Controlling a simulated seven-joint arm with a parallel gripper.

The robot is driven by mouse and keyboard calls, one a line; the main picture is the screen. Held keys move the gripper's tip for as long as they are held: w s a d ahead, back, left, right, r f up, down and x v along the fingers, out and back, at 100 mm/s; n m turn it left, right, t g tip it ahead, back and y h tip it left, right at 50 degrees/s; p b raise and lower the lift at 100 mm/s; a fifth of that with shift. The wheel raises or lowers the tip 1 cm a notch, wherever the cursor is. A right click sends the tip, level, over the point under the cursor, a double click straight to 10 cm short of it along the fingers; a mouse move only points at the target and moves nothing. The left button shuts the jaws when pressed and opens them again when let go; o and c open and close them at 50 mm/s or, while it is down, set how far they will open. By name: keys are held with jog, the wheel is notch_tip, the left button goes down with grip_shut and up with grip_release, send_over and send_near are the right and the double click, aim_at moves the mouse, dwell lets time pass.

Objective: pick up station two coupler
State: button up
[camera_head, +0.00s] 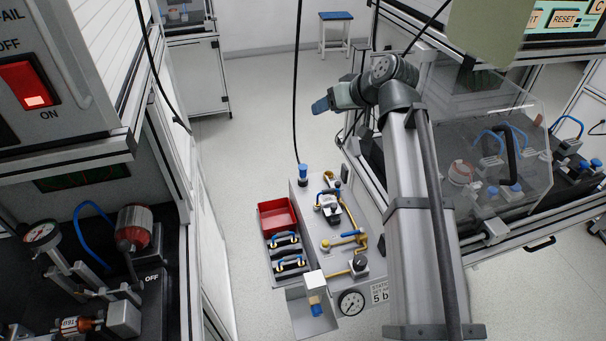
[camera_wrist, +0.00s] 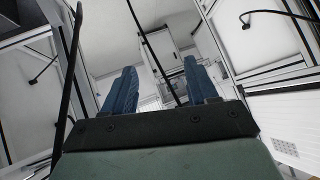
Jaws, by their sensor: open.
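My gripper (camera_head: 322,106) is raised in the upper middle of the head view, above and behind the small bench, and holds nothing. In the wrist view its two blue fingers (camera_wrist: 160,85) stand apart with no part between them. Two dark pieces with blue and yellow hose-like loops, a rear one (camera_head: 286,240) and a front one (camera_head: 291,263), lie in the left side of the bench (camera_head: 303,241). A white block with a blue and yellow end (camera_head: 315,290) is at the bench's front. I cannot tell which piece is the station two coupler.
A red bin (camera_head: 277,217) sits behind the two dark pieces. Brass and blue valve fittings (camera_head: 344,241) and a gauge (camera_head: 351,302) crowd the bench. A black cable (camera_head: 297,90) hangs behind it. A clear-covered station (camera_head: 497,165) stands right, a machine cabinet (camera_head: 95,165) left. Floor between is open.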

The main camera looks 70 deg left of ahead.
jog(key=s+a+f+h, duration=0.1)
jog(key=s+a+f, duration=0.1)
jog(key=s+f, duration=0.25)
jog(key=m+t+h, duration=0.3)
jog(key=m+t, duration=0.1)
jog(key=t, duration=0.1)
send_near(303, 167)
jog(key=shift+h, duration=0.3)
jog(key=x, duration=0.6)
jog(key=shift+w, duration=0.3)
jog(key=shift+s+x, duration=0.15)
jog(key=shift+x, duration=1.2)
jog(key=shift+s+x, duration=0.15)
jog(key=shift+x, duration=1.25)
jog(key=shift+a+r, duration=0.1)
jog(key=shift+a, duration=0.05)
jog(key=c, duration=1.1)
